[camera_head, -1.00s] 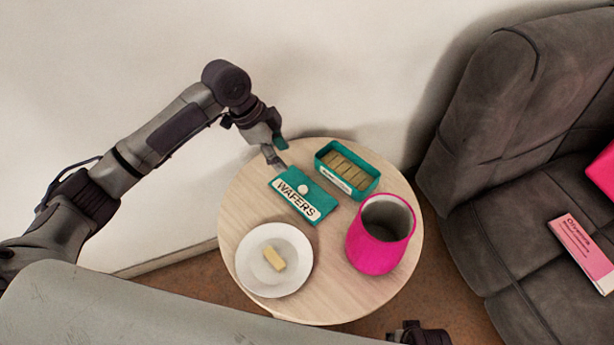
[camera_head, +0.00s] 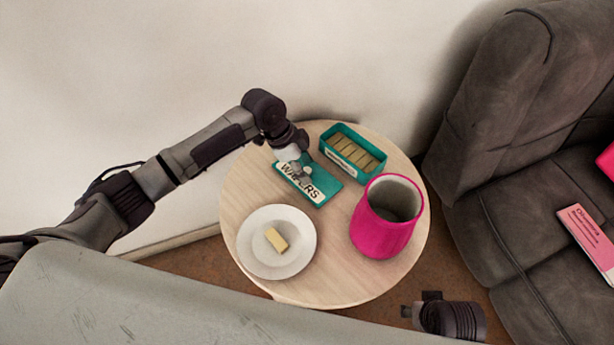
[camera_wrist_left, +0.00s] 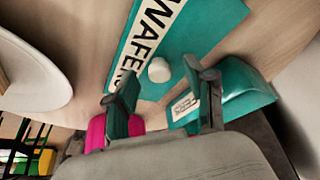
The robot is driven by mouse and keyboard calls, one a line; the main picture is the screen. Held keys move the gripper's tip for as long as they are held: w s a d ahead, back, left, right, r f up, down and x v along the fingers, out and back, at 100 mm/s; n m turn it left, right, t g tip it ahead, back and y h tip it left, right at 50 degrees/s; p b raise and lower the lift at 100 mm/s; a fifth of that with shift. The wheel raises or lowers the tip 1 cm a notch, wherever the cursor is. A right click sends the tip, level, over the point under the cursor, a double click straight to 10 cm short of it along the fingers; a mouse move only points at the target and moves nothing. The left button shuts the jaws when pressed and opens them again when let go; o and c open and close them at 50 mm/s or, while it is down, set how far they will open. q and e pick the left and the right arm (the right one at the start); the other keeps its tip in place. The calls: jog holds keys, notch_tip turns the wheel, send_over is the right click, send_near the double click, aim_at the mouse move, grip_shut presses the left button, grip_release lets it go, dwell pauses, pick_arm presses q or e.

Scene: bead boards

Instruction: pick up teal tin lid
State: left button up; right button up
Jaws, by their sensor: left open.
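The teal tin lid (camera_head: 322,190), with a white WAFERS label and a pale round knob, lies flat on the round wooden table. It also shows in the left wrist view (camera_wrist_left: 205,22), knob (camera_wrist_left: 159,69) included. My left gripper (camera_head: 303,172) is over the lid's upper-left part, around the knob in the head view. In the left wrist view its open fingers (camera_wrist_left: 160,88) stand on either side of the knob, with nothing held. Whether the fingers touch the lid is unclear. A dark part of my right arm (camera_head: 450,318) shows at the bottom; its fingers are not clear.
An open teal tin (camera_head: 373,171) of wafers stands just beyond the lid. A magenta pot (camera_head: 375,235) stands to the right. A white plate (camera_head: 258,262) with a yellow block (camera_head: 277,239) is nearer. A grey sofa (camera_head: 500,120) is at right, a wall behind.

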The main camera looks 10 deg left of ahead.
pick_arm(q)
jog(key=shift+f, duration=0.15)
grip_shut()
dwell(0.4)
